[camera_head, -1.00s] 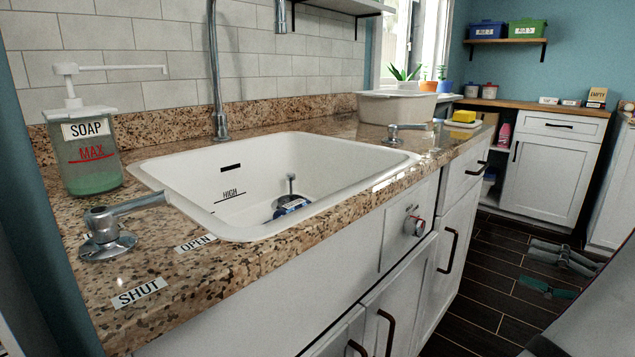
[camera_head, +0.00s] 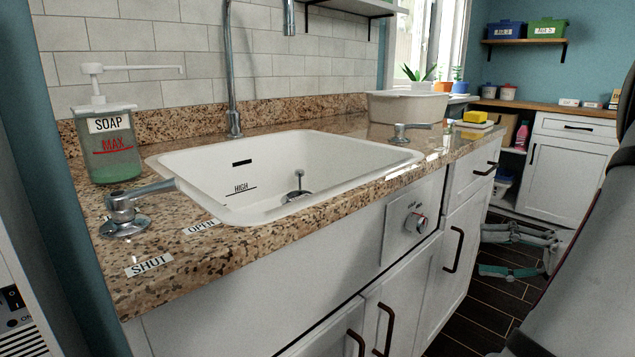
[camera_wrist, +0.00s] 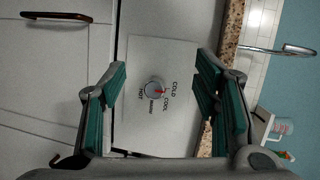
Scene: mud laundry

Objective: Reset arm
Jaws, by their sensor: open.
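My gripper (camera_head: 484,252) is open and empty at the right in the head view, beside the cabinet fronts. Its two teal-padded fingers (camera_wrist: 156,105) are spread wide in the wrist view. Between them, beyond the tips, is a temperature dial (camera_wrist: 155,88) marked cold, cool, warm and hot, on a white panel. The same dial (camera_head: 415,223) is on the sink cabinet front in the head view, apart from the gripper. My dark arm fills the right edge of the head view.
The granite counter (camera_head: 290,238) holds a white sink (camera_head: 330,150), a soap dispenser (camera_head: 110,145), a lever (camera_head: 125,215) by OPEN and SHUT labels, and a pale tub (camera_head: 407,106). Cabinet handles (camera_head: 453,250) stick out. A far cabinet (camera_head: 570,165) stands at the back right.

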